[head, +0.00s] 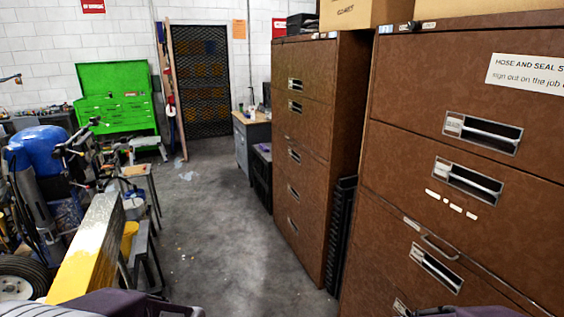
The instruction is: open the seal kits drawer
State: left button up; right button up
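A brown filing cabinet (420,160) fills the right side of the head view, close to me. Its top drawer has a recessed metal handle (483,132) and a white sign (528,75) that begins "HOSE AND SEAL". The drawer below has a similar handle (468,181) with small white labels under it. A lower drawer has another handle (437,268) and a thin wire pull (440,247) above it. The handle labels are too small to read, so I cannot tell which drawer is seal kits. The upper drawers look shut. Neither gripper shows; only parts of my arms are at the bottom edge.
A second brown cabinet (303,100) stands further back, with dark stacked trays (340,232) beside it. A yellow beam (88,245) and a blue machine (38,150) crowd the left. A green tool chest (115,95) stands behind.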

aim_at(308, 121)
jog(key=i+j+u, duration=0.25)
jog(key=i, duration=0.9)
jog(key=i+u, duration=0.25)
jog(key=i, duration=0.85)
